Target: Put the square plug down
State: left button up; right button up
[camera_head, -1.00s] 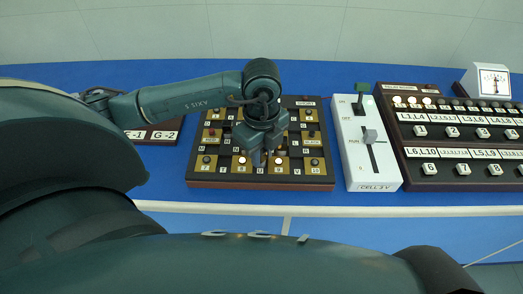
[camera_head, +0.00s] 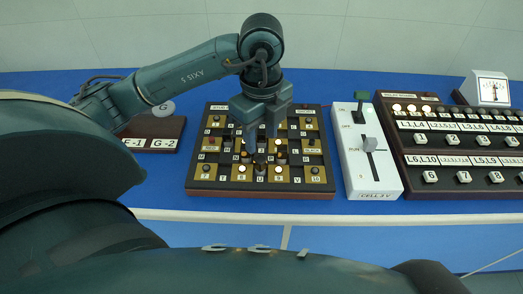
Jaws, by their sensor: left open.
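The lettered plug board (camera_head: 215,189) is dark with brass squares and lies on the blue bench. My left gripper (camera_head: 262,137) is above the middle of the board, pointing down, open, with nothing visible between its fingers. A small dark plug (camera_head: 260,159) stands on the board just below the fingertips, apart from them as far as I can tell. It is too small to tell whether it is the square plug or how it is seated. Part of the board behind the gripper is hidden. My right gripper is not in view.
Right of the board stands a white switch box (camera_head: 355,182) with a lever. Beyond it is a dark panel (camera_head: 412,180) with numbered knobs and lit lamps. A white meter (camera_head: 490,89) stands at the back right. A small labelled plate (camera_head: 172,128) lies at the left.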

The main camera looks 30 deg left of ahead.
pick_arm(q)
jog(key=shift+r, duration=1.9)
